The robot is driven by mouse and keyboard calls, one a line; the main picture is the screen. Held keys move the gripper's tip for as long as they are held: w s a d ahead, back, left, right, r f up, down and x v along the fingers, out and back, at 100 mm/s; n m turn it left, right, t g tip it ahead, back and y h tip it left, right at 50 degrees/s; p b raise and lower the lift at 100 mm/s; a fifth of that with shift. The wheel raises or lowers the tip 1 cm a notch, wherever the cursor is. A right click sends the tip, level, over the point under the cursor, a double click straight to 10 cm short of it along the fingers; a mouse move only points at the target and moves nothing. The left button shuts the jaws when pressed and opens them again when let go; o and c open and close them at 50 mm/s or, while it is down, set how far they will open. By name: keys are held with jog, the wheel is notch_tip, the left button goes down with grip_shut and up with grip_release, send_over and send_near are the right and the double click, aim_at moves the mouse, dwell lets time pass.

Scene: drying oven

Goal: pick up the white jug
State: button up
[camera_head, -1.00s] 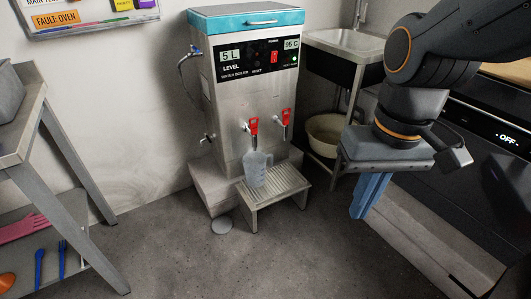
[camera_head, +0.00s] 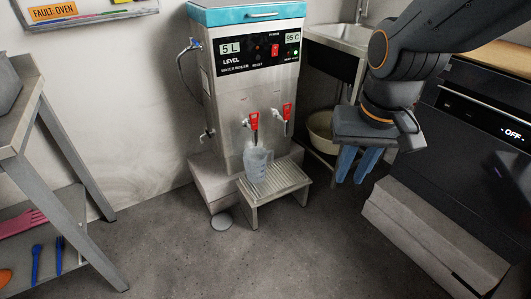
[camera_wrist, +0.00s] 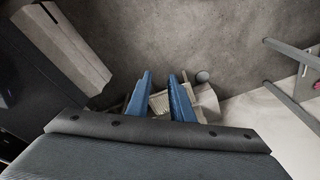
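The white jug (camera_head: 257,163) looks pale and translucent in the head view. It stands upright on the slatted metal stand (camera_head: 288,183), just under the left red-handled tap (camera_head: 253,121) of the water boiler. My gripper (camera_head: 351,180) is to the right of the jug, clear of it, with its blue fingers pointing down. The fingers are apart with nothing between them. In the wrist view my gripper (camera_wrist: 159,76) also shows a gap, with part of the slatted stand (camera_wrist: 160,102) visible beyond it. I cannot make out the jug in the wrist view.
The water boiler (camera_head: 225,95) stands behind the jug. A sink (camera_head: 345,35) with a pale basin (camera_head: 320,131) below is behind my gripper. A dark oven (camera_head: 480,130) stands at right, a metal shelf table (camera_head: 55,130) at left. The floor in front is clear.

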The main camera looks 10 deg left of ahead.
aim_at(269, 153)
jog(key=w+a+f+m+t+y+b, duration=0.1)
jog(key=w+a+f+m+t+b, duration=0.15)
jog(key=w+f, duration=0.6)
jog(key=w+a+f+m+t+y+b, duration=0.1)
jog(key=w+a+f+t+b, duration=0.15)
jog(key=w, duration=1.15)
jog(key=w+a+f+m+t+y+b, duration=0.1)
jog(key=w+a+f+m+t+b, duration=0.2)
jog(key=w+f, duration=0.65)
jog(key=w+a+f+m+t+y+b, duration=0.1)
jog(key=w+a+f+m+y+b, duration=0.1)
jog(key=w+a+f+y+b, duration=0.5)
jog(key=w+a+f+m+t+y+b, duration=0.2)
jog(key=w+a+f+b, duration=0.1)
jog(key=f, duration=0.9)
jog(key=b+x, duration=0.3)
jog(key=x, duration=0.4)
jog(key=shift+w+a+r+b, duration=0.1)
jog(key=shift+a+r+b, duration=0.05)
jog(key=shift+a+b, duration=0.15)
jog(key=shift+r, duration=0.1)
grip_shut()
jog(key=shift+w, duration=0.1)
